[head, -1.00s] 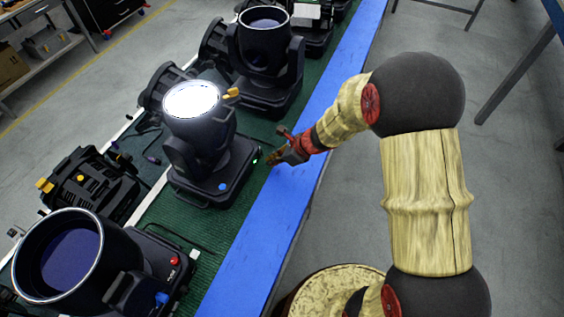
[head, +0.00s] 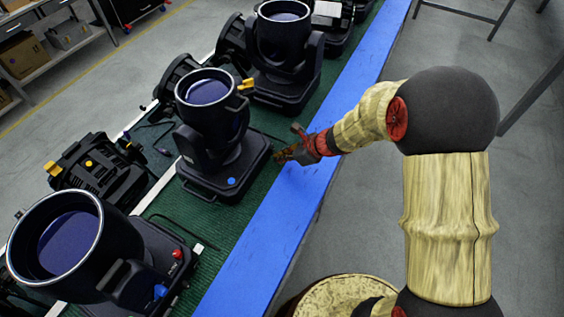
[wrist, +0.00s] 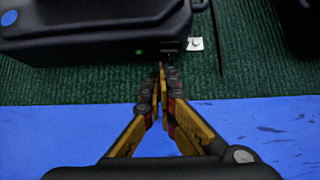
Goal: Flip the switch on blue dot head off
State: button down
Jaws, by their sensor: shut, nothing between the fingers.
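The blue dot head (head: 205,118) is a black moving-head light standing upright on the green mat, with a blue dot (head: 231,181) on its base. Its lens (head: 207,91) is dark. In the wrist view its base (wrist: 95,38) fills the upper left, with the blue dot (wrist: 10,18) at the corner. A small green light (wrist: 139,52) glows on the base's side, and a dark switch panel (wrist: 169,46) is right of it. My gripper (head: 279,157) is shut and empty beside the base. In the wrist view its fingertips (wrist: 163,75) are just below the panel; contact is unclear.
Another head (head: 284,50) stands behind, and one with a red knob (head: 177,254) stands in front. A black fixture with a yellow dot (head: 88,163) lies at left. The blue strip (head: 285,205) along the mat is clear. A white tag (wrist: 195,44) lies by the base.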

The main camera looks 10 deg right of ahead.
jog(key=shift+r, duration=0.15)
jog(key=shift+r+p, duration=0.1)
jog(key=shift+p, duration=0.2)
jog(key=shift+r+p, duration=0.5)
jog(key=shift+r, duration=0.2)
jog(key=shift+d, duration=0.1)
